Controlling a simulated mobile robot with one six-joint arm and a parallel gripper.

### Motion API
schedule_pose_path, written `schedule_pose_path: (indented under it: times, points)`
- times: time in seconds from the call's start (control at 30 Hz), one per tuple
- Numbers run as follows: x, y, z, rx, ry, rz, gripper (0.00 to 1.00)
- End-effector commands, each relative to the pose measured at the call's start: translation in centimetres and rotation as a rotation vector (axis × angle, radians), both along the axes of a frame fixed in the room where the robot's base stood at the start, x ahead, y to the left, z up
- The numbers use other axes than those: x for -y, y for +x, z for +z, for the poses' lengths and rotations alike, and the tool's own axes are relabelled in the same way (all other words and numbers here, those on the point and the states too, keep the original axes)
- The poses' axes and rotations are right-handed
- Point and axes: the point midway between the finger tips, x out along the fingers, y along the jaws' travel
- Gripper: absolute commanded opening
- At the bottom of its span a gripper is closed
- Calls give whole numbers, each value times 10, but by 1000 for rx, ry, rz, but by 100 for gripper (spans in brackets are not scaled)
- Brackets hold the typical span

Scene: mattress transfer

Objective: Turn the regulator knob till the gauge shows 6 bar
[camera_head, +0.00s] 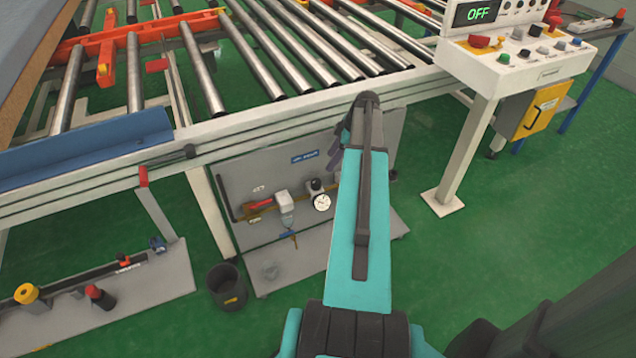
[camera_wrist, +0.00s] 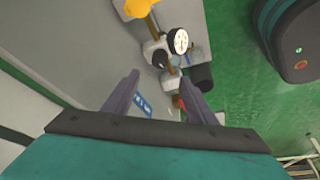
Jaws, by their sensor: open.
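The round white gauge (camera_head: 321,202) sits on the regulator on a grey panel under the conveyor. It also shows in the wrist view (camera_wrist: 181,41), too small to read its needle. A dark round part that looks like the regulator knob (camera_head: 316,185) sits just above the gauge; in the wrist view it seems to be the dark part (camera_wrist: 161,59) beside the gauge. My gripper (camera_wrist: 160,78) is open and empty. Its fingers point towards the regulator, apart from it as far as I can tell.
The panel (camera_head: 250,175) also carries a red lever (camera_head: 258,204) and a white filter (camera_head: 285,205). The conveyor frame (camera_head: 220,130) runs above.

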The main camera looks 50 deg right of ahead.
Motion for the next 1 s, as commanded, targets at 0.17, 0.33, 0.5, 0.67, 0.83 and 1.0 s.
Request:
schedule_pose_path:
  times: [0.17, 0.33, 0.5, 0.67, 0.83, 1.0]
  points:
    - [1, -1, 1, 2, -1, 1, 51]
    - [1, -1, 0, 1, -1, 1, 51]
    - [0, 1, -5, 0, 0, 0, 51]
    - [-4, 5, -16, -1, 1, 0, 51]
    - [-8, 11, -36, -1, 1, 1, 51]
    - [-14, 18, -59, -1, 2, 0, 51]
